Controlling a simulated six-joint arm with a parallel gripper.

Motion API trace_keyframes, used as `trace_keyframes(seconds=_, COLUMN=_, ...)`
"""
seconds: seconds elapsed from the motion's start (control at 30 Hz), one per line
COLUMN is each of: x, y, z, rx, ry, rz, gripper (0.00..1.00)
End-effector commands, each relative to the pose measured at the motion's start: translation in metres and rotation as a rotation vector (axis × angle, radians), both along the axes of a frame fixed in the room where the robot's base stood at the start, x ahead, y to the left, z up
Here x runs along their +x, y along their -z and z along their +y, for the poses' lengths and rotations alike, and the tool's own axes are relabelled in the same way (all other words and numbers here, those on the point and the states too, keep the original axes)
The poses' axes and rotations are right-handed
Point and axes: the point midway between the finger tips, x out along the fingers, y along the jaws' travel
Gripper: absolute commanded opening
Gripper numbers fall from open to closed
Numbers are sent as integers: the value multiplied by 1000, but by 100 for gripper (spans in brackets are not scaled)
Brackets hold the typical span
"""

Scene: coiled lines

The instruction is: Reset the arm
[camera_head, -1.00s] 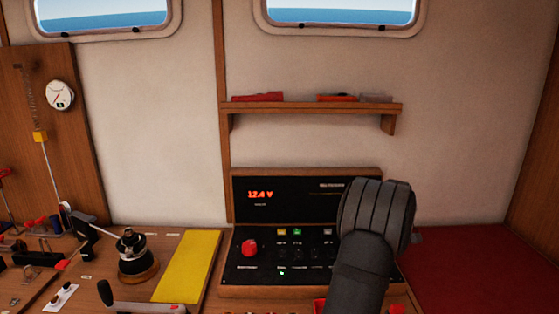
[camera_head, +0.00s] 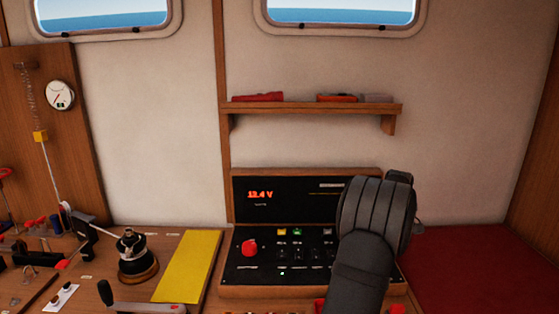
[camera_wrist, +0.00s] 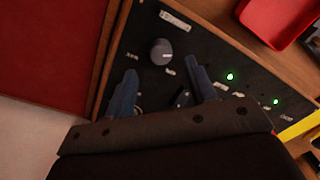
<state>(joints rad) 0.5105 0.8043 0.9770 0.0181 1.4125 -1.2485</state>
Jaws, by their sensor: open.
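My gripper (camera_wrist: 163,92) shows in the wrist view with its two blue-grey fingers apart and nothing between them. It is over the black control panel (camera_wrist: 205,60), near a dark round knob (camera_wrist: 161,52) that lies beyond the fingertips. In the head view my dark arm stands in front of the right part of the panel (camera_head: 265,270), and the fingers are hidden there. The panel carries a red knob (camera_head: 250,248), small switches and an orange display (camera_head: 260,195).
A red cushioned surface (camera_head: 470,270) lies to the right. A yellow pad (camera_head: 188,268) and a winch (camera_head: 134,252) stand left of the panel. A shelf (camera_head: 310,108) holds small red items above. A red tray (camera_wrist: 275,18) shows at the wrist view's top right.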

Motion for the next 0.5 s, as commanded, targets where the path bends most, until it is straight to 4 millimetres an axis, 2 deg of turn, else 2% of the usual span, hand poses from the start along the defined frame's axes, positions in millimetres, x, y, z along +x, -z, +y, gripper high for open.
trace_keyframes(seconds=0.1, x=1, y=-25, z=-1, rx=-2, ry=0, rz=-3, gripper=52)
trace_keyframes(seconds=0.5, x=4, y=-102, z=-5, rx=-2, ry=0, rz=-3, gripper=52)
